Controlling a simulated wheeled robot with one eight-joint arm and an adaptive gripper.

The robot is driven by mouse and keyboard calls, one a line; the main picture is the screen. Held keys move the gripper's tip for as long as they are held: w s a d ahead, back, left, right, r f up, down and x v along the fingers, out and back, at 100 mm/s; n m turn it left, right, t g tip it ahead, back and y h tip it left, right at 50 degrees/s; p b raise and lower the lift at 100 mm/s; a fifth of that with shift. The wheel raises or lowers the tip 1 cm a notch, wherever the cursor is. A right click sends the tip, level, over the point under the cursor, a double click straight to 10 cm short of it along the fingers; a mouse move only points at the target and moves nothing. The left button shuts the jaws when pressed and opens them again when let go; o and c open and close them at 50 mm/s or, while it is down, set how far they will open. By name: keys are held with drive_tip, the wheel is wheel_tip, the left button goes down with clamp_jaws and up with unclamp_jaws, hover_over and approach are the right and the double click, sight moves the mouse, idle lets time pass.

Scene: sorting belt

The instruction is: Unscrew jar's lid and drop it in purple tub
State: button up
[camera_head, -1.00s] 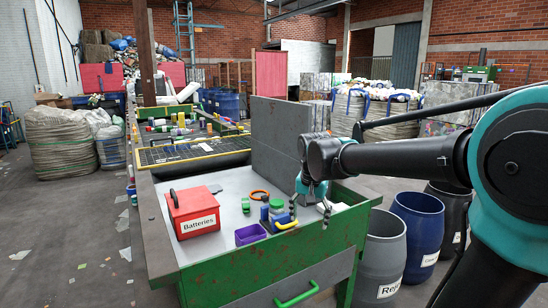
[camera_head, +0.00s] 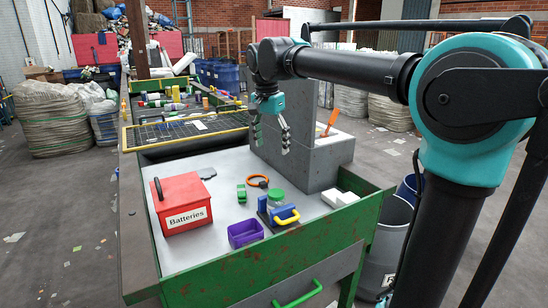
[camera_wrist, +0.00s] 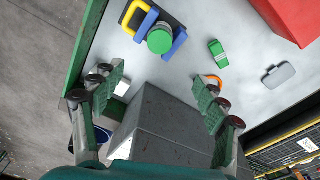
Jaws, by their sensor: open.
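The jar shows mainly as its round green lid (camera_head: 276,194); its body is largely hidden. It stands at a blue holder (camera_head: 264,207) with a yellow handle (camera_head: 286,216). In the wrist view the lid (camera_wrist: 160,39) lies between the holder's blue arms, beyond my fingers. The purple tub (camera_head: 245,233) is just left of the holder, near the front edge; it looks empty. I cannot make it out in the wrist view. My gripper (camera_head: 271,134) is open and empty, raised behind and above the jar, beside the grey wall. Its spread fingers also show in the wrist view (camera_wrist: 157,98).
A red Batteries box (camera_head: 182,203) stands at the left. A small green object (camera_head: 241,193) and an orange ring (camera_head: 258,181) lie behind the tub. A grey wall (camera_head: 318,163) rises at the right. White blocks (camera_head: 342,197) lie in the right corner.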

sight(276, 193)
drive_tip(key=f, duration=0.5)
drive_tip(key=w+f, duration=0.1)
drive_tip(key=f, duration=0.5)
drive_tip(key=d+f, duration=0.1)
drive_tip(key=f, duration=0.4)
drive_tip(key=shift+w+d+f, duration=0.1)
drive_tip(key=shift+w+f, duration=0.2)
drive_tip(key=shift+f, duration=0.1)
drive_tip(key=c, duration=1.2)
